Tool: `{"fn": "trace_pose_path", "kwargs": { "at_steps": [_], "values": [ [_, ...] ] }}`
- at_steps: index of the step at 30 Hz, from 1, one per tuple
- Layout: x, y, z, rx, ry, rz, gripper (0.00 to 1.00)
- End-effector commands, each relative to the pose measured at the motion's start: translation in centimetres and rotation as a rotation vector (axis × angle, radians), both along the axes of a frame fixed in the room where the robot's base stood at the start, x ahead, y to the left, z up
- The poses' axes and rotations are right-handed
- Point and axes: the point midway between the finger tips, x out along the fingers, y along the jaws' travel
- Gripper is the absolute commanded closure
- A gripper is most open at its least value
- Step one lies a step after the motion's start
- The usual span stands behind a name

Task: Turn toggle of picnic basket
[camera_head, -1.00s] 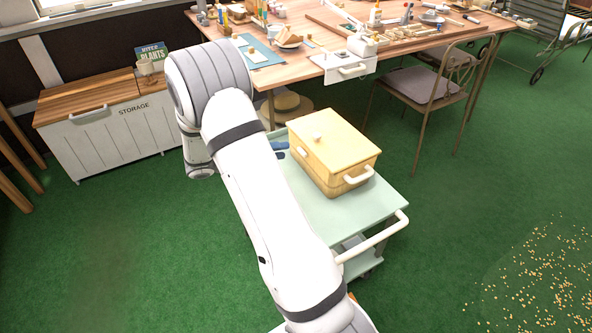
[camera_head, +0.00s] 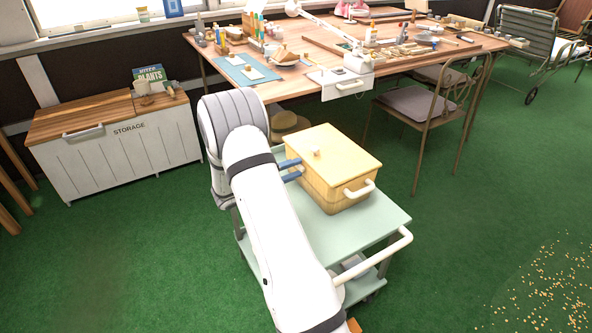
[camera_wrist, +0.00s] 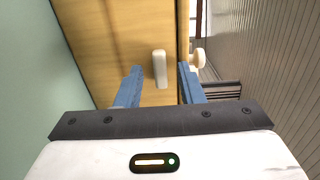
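The picnic basket (camera_head: 343,190) is a yellow box with a lid, standing on a pale green cart. A white handle (camera_head: 359,190) is on its near side and a round knob (camera_head: 316,154) on its lid. In the wrist view the white, upright toggle (camera_wrist: 159,69) is on the basket's wooden side, near the lid seam. My gripper (camera_wrist: 160,84) is open, its blue fingers on either side of the toggle, apart from it in the picture. In the head view my gripper (camera_head: 291,169) is at the basket's left side. I cannot tell whether the fingertips touch the basket.
The cart top (camera_head: 345,232) is bare in front of the basket, with a white push handle (camera_head: 375,262). A cluttered wooden table (camera_head: 300,84) stands behind, a chair (camera_head: 417,105) at the back right, and a storage box (camera_head: 120,138) at the left.

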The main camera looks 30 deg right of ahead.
Motion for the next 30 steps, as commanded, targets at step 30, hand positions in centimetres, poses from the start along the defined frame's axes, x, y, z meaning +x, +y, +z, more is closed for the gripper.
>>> {"fn": "trace_pose_path", "kwargs": {
  "at_steps": [30],
  "values": [
    [0.1, 0.1, 0.1, 0.0, -0.023, 0.005, 1.0]
  ]
}}
